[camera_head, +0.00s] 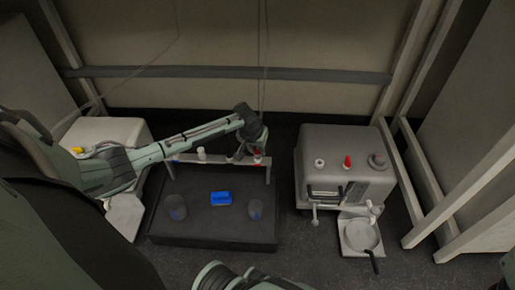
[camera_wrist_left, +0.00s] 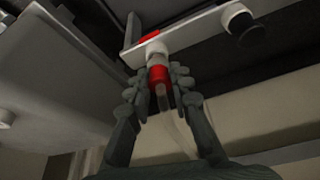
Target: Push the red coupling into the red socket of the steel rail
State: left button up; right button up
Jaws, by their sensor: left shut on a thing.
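The red coupling (camera_wrist_left: 160,76) is between the two fingers of my left gripper (camera_wrist_left: 165,84), which is shut on it. A clear hose trails from it toward the camera. Its far end lines up with a white stub (camera_wrist_left: 156,49) on the steel rail (camera_wrist_left: 195,28), beside a red mark (camera_wrist_left: 149,37). I cannot tell how deep it sits there.
Another white stub with a black cap (camera_wrist_left: 244,29) is farther along the rail. Below the rail, a dark tray (camera_head: 190,230) holds a blue block (camera_head: 221,198) and two dark round vessels (camera_head: 176,208). A grey box (camera_head: 330,145) with a red knob (camera_head: 348,161) stands right.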

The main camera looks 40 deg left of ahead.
pick_arm(q)
jog(key=shift+p, duration=0.5)
dwell(0.4)
jog(key=shift+f, duration=0.55)
dwell(0.4)
jog(key=o, duration=1)
jog(key=shift+r, duration=0.1)
jog(key=v, duration=1.1)
jog(key=shift+s+r, duration=0.15)
jog(key=shift+r, duration=0.25)
jog(key=shift+d, duration=0.1)
